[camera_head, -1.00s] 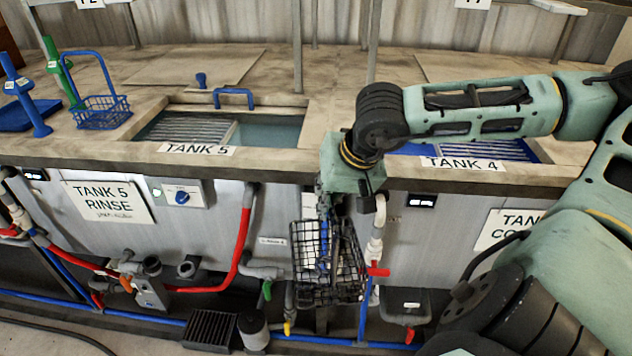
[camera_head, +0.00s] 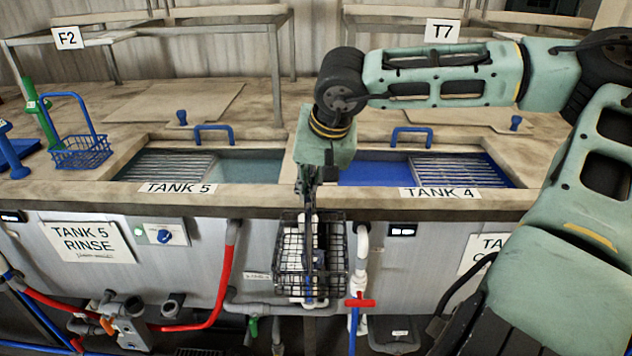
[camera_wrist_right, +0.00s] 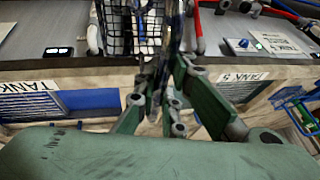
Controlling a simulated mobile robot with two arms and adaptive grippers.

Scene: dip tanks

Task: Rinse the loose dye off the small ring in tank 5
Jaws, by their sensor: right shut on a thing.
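My right gripper (camera_head: 308,190) points down in front of the counter edge, between the two tank labels. It is shut on the upright handle of a black wire basket (camera_head: 335,262). The basket hangs below the counter edge, in front of the grey tank front; it also shows in the right wrist view (camera_wrist_right: 120,40). I cannot make out the small ring in it. Tank 5 (camera_head: 262,170), left of the gripper, holds pale greenish water, with a grating at its left. My left gripper is not in view.
Tank 4 (camera_head: 362,174), with blue liquid, lies right of the gripper. A blue wire basket (camera_head: 82,158) stands on the counter at the left. Pipes and a red valve handle (camera_head: 360,302) are close to the hanging basket. Raised shelving stands behind.

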